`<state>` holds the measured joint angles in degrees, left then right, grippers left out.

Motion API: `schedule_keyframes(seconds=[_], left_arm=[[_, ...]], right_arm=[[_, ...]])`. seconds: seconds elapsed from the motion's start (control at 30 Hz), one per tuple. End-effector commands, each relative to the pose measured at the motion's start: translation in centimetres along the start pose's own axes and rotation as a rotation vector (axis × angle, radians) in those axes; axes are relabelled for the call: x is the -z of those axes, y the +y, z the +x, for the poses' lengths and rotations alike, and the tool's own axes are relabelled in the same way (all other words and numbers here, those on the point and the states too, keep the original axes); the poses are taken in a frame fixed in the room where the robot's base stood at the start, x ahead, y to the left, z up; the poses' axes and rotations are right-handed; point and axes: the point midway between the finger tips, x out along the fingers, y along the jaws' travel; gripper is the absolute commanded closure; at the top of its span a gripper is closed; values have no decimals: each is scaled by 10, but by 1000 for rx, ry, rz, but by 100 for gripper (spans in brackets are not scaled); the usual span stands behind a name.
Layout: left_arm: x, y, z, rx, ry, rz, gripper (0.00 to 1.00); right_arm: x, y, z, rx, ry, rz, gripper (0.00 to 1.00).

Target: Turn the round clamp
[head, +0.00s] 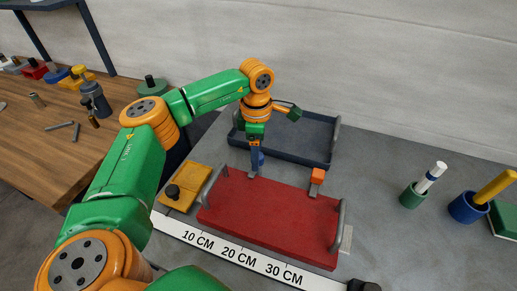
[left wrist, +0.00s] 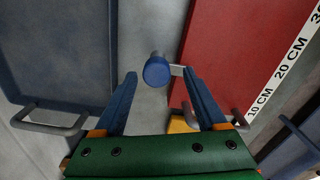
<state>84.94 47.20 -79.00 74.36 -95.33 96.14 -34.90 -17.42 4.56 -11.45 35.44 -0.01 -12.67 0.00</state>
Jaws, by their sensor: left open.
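The round clamp is a blue round knob (left wrist: 157,70) on a grey stem, at the back edge of the red board (head: 275,215). In the head view only a bit of the blue knob (head: 260,160) shows behind my fingers. My left gripper (head: 257,155) points down at the knob from above. In the left wrist view its two blue fingers are apart, one on each side of the knob, with gaps showing. The knob looks a little beyond the fingertips; contact cannot be told. My right gripper is not in view.
An orange block clamp (head: 318,176) sits at the board's back right. A dark blue tray (head: 325,125) lies behind, a yellow plate (head: 185,188) to the left, a white ruler (head: 210,243) in front. Green (head: 409,199) and blue (head: 467,208) cups stand right. The table between is clear.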

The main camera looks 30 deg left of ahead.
Motion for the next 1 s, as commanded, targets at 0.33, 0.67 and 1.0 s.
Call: schedule_keyframes(seconds=[0.33,0.67,1.0], left_arm=[[0,0,8,0,-1,1,37],[0,0,8,0,-1,0,100],[0,0,7,1,-1,-91,100]], right_arm=[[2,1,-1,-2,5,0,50],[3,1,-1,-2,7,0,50],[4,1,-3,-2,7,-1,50]])
